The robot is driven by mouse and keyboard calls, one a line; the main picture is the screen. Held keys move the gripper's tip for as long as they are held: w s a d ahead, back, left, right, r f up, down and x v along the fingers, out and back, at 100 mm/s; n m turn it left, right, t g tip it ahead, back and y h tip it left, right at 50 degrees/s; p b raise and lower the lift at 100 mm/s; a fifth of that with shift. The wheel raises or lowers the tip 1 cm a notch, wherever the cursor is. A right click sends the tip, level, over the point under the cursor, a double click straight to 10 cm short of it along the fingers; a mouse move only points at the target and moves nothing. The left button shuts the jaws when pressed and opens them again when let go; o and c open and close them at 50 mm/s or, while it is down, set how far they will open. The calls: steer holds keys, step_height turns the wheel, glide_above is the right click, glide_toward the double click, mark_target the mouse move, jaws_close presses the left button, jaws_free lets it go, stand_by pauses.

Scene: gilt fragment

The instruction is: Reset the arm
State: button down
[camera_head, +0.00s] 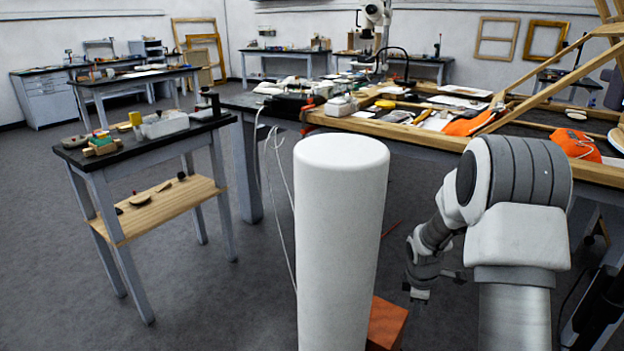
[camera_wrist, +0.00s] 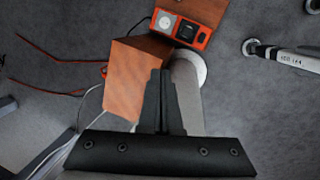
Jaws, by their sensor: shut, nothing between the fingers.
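My arm is folded at the right in the head view, with its forearm hanging down. My gripper (camera_head: 419,293) hangs low, left of my upper arm and beside my own column, small and partly lost against the dark floor. In the wrist view my gripper (camera_wrist: 160,74) has its two dark fingers together, with nothing between them. Beneath it in that view are parts of my own body and the grey floor. The gripper is apart from the tables and holds nothing.
A large worktable (camera_head: 450,139) with wooden frames, papers and orange cloths stands behind my arm, its edge close to it. A small black-topped side table (camera_head: 150,143) stands at left. White cables hang between them. Grey floor (camera_head: 225,290) at front left is clear.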

steer(key=s+a+r+m+t, duration=0.1)
steer(key=s+a+r+m, duration=0.15)
steer(key=r, duration=0.45)
steer(key=s+a+r+m, duration=0.1)
steer(key=s+r+m, duration=0.1)
steer(key=s+r, duration=0.3)
steer(key=s+a+r+m+t, duration=0.1)
steer(key=s+a+r+m, duration=0.1)
steer(key=r, duration=0.6)
steer(key=s+a+r+m+t+y, duration=0.1)
steer(key=s+a+r+m, duration=0.25)
steer(key=s, duration=0.55)
steer(key=s+a+r+m+t+y, duration=0.1)
steer(key=s+a+r+m, duration=0.3)
steer(key=s, duration=0.6)
step_height(320, 180, up, 24)
steer(key=d+p, duration=0.1)
steer(key=p, duration=2.2)
steer(key=shift+w+f, duration=0.15)
steer(key=shift+w, duration=0.15)
